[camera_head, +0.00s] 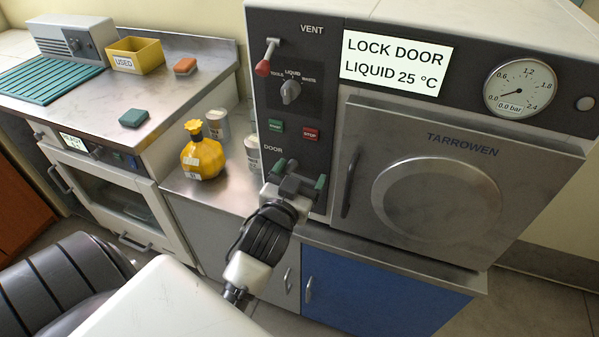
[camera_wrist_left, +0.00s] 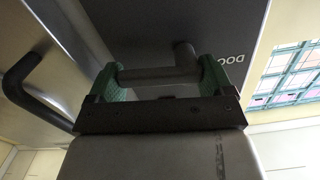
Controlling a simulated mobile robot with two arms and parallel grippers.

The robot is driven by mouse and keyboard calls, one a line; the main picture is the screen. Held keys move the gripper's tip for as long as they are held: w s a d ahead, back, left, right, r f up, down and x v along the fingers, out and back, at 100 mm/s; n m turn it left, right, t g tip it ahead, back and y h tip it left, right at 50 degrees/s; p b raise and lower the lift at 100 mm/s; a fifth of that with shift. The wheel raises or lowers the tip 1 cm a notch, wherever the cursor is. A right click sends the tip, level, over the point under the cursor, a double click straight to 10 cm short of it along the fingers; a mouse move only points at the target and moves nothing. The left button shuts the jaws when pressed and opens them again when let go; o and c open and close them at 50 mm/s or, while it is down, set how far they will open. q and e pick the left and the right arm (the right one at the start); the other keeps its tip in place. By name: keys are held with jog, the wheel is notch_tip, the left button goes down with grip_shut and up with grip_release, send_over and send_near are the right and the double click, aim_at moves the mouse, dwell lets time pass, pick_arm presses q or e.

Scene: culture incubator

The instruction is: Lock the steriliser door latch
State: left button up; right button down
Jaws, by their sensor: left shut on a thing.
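The steriliser (camera_head: 320,190) stands at the right in the head view, with its grey door (camera_head: 365,130) closed against the front. Its door latch (camera_head: 293,166) sits under the word DOOR on the dark panel, left of the door handle (camera_head: 349,185). My left gripper (camera_head: 297,185) is at the latch, shut on it. In the left wrist view the latch's grey bar (camera_wrist_left: 160,75) lies across between the two green fingertips, with its stem (camera_wrist_left: 185,54) running to the panel. The gripper partly hides the latch in the head view. My right gripper is not in view.
The sign (camera_head: 396,62) reads LOCK DOOR, LIQUID 25 °C. The gauge (camera_head: 519,89) is marked 0.0 bar. The vent lever (camera_head: 266,58), mode knob (camera_head: 290,91) and start and stop buttons are above the latch. A yellow bottle (camera_head: 202,155) and tins stand on the counter left.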

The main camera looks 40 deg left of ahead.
pick_arm(q)
jog(key=shift+r+n+p, duration=0.3)
jog(key=shift+n+p, duration=0.4)
jog(key=shift+n, duration=0.2)
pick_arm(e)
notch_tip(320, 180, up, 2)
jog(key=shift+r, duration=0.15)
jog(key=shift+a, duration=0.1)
pick_arm(q)
jog(key=o, duration=0.8)
jog(key=shift+f, duration=0.1)
